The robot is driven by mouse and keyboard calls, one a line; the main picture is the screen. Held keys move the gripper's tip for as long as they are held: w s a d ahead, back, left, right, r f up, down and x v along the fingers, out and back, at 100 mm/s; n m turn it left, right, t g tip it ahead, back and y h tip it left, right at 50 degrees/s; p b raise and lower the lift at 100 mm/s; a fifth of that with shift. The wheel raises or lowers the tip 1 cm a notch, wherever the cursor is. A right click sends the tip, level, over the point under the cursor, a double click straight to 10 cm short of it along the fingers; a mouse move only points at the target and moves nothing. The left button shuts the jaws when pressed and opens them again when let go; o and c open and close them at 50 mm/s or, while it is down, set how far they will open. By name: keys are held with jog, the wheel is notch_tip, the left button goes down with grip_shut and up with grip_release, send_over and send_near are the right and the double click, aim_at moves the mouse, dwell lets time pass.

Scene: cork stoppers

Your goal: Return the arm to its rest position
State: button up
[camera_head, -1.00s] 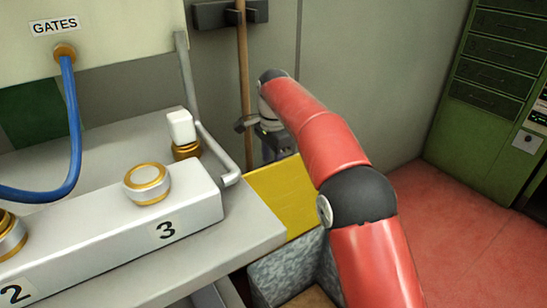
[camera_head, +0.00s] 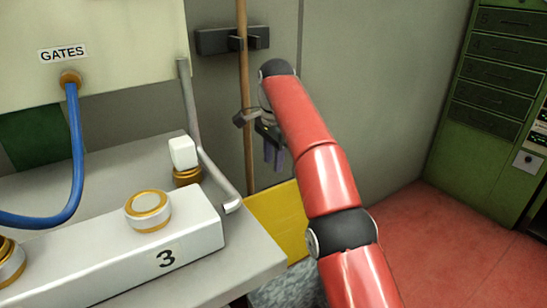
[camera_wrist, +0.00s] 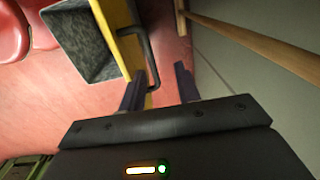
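My red arm (camera_head: 318,150) reaches up and away from the lower right in the head view. My gripper (camera_head: 274,158) hangs at its far end, pointing down, in front of the grey wall and close to the wooden pole. In the wrist view my gripper (camera_wrist: 159,88) has its two dark fingers apart with nothing between them. Beyond the fingers are the red floor (camera_wrist: 105,125) and the edge of a yellow panel (camera_wrist: 131,50).
A bench (camera_head: 250,257) with a numbered metal block (camera_head: 200,222) and round knobs stands at left, with a bent metal bar (camera_head: 217,178) at its edge. A wooden pole (camera_head: 243,80) is behind my gripper. A grey bin (camera_wrist: 82,40) is below. Green cabinets (camera_head: 495,100) stand at right.

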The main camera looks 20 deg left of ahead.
dwell(0.4)
jog(key=d+r+n+t, duration=0.1)
jog(key=d+r, duration=0.3)
jog(key=d, duration=0.3)
jog(key=d+r+n, duration=0.1)
jog(key=d+r, duration=0.3)
jog(key=d, duration=0.3)
jog(key=s+d+r+n+t, duration=0.15)
jog(key=s+d, duration=0.45)
jog(key=d, duration=0.6)
jog(key=s+d+f+n+t, duration=0.1)
jog(key=s+d+f, duration=0.6)
jog(key=s, duration=0.3)
jog(key=s+d+f+n+t, duration=0.1)
jog(key=s+d+f+n, duration=0.1)
jog(key=s+d+f, duration=0.5)
jog(key=s+d, duration=0.1)
jog(key=s, duration=0.3)
jog(key=shift+s+d+t+h, duration=0.3)
jog(key=shift+d+t, duration=0.05)
jog(key=shift+a, duration=0.15)
